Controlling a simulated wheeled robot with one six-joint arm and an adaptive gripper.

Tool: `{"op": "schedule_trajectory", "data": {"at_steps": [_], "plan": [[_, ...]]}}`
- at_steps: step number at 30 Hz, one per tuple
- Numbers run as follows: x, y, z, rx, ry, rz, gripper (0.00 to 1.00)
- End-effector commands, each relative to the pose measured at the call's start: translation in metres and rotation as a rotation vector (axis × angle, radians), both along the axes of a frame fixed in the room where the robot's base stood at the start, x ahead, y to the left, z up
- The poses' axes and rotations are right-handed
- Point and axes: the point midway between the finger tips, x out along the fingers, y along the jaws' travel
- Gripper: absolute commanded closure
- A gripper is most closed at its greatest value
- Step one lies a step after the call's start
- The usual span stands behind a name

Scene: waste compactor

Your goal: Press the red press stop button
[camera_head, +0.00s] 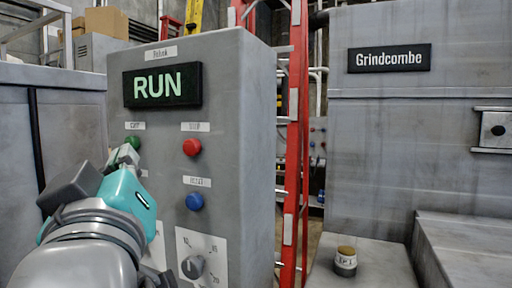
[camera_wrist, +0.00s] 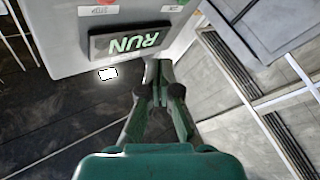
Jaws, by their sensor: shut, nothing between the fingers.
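The red button (camera_head: 192,147) is on the front of a grey control box (camera_head: 235,110), under a label that seems to read STOP. Its edge also shows at the top of the wrist view (camera_wrist: 107,2). My gripper (camera_head: 123,156) is shut and empty. In the head view it overlaps the lower left of the green button (camera_head: 132,142), left of the red button. In the wrist view its closed fingertips (camera_wrist: 158,66) appear near the edge of the lit RUN display (camera_wrist: 130,41). I cannot tell whether it touches the panel.
The RUN display (camera_head: 162,86) is above the buttons. A blue button (camera_head: 195,201) and a dial (camera_head: 192,267) are below the red one. A red ladder (camera_head: 297,130) stands right of the box, with a grey Grindcombe machine (camera_head: 385,150) beyond. A small jar (camera_head: 346,261) stands at lower right.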

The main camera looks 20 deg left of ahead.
Motion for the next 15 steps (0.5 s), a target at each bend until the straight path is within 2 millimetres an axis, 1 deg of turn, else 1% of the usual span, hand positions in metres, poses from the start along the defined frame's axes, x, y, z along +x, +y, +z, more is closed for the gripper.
{"op": "schedule_trajectory", "data": {"at_steps": [5,15], "plan": [[0.013,-0.002,0.0,0.0,0.0,-0.004,1.0],[0.055,-0.005,0.0,-0.002,0.001,-0.004,1.0]]}}
